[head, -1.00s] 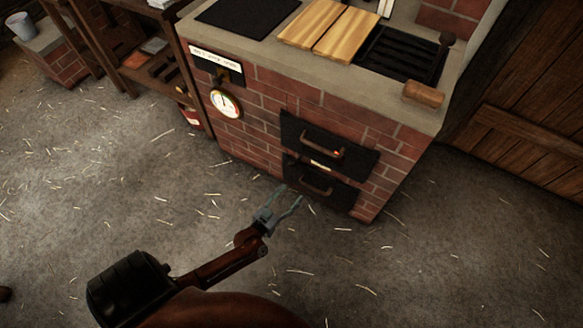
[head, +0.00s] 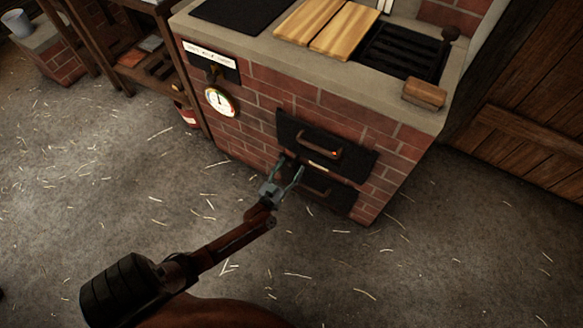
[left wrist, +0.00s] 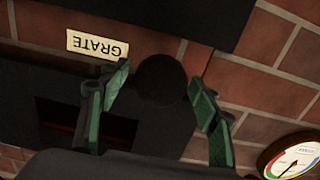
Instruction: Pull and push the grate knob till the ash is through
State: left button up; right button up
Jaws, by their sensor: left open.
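In the left wrist view a dark round grate knob (left wrist: 162,80) shows between the fingers of my left gripper (left wrist: 160,80). The fingers are open, one on each side of the knob; I cannot tell whether either touches it. The upside-down GRATE label (left wrist: 97,45) is beside the knob. In the head view my left gripper (head: 289,168) is at the brick stove's (head: 255,110) front, by the left edges of the upper black door (head: 350,158) and lower black door (head: 335,198). The gripper hides the knob there. My right gripper is out of view.
A round gauge (head: 220,102) is on the stove front to the left. A wooden block (head: 424,94) lies on the stove's top edge. A wooden shelf (head: 150,75) stands left of the stove. The floor in front is clear apart from straw.

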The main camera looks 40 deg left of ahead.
pick_arm(q)
jog(key=shift+c, duration=0.4)
jog(key=shift+s, duration=0.1)
grip_shut()
